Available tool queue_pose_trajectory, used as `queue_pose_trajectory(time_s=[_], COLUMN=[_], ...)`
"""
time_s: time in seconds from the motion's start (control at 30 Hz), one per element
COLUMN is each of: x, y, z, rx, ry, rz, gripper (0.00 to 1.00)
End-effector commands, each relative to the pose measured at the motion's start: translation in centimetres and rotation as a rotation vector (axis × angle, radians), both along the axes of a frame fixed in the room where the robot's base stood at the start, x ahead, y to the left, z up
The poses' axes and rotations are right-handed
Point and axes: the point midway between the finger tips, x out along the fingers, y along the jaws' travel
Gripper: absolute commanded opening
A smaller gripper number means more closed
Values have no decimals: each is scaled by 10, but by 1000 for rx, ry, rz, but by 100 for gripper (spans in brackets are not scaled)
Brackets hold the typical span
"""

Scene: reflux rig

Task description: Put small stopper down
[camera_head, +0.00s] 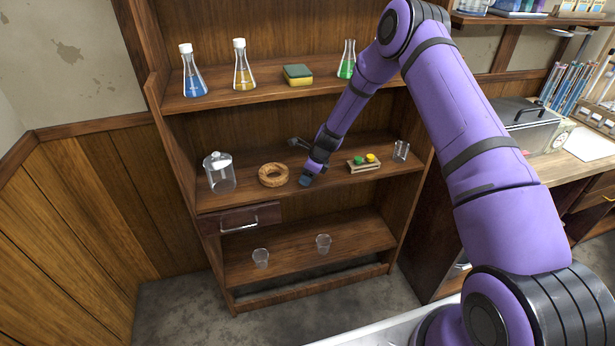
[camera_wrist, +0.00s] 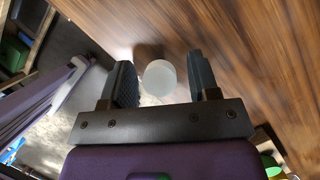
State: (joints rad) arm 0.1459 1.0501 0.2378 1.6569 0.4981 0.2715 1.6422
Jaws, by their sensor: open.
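The small stopper (camera_wrist: 160,78) is a pale, round, whitish piece in the wrist view. It is between the two fingers of my gripper (camera_wrist: 162,82), with a gap showing on both sides. The gripper is open. The wooden shelf board (camera_wrist: 235,50) lies behind the stopper, and a dark shadow shows beside it. In the head view my gripper (camera_head: 306,180) is at the middle shelf (camera_head: 330,182), near its front edge, between the cork ring and the small wooden rack. The stopper cannot be made out in the head view.
Left of my gripper are a cork ring (camera_head: 273,175) and a lidded glass jar (camera_head: 219,172). To its right are a small wooden rack (camera_head: 364,166) with green and yellow pieces and a clear glass (camera_head: 401,150). Flasks (camera_head: 193,75) and a sponge (camera_head: 298,75) stand on the shelf above.

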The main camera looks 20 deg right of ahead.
Motion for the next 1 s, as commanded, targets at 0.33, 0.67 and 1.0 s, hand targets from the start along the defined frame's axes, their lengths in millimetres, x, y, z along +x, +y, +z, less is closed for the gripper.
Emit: queue_pose_trajectory(time_s=[0.33, 0.67, 1.0], x=[-11, -15, -15], y=[-17, -24, -23], z=[49, 66, 66], rx=[-1, -1, 0], ry=[-2, 1, 0], rz=[-1, -1, -1], gripper=[55, 55, 55])
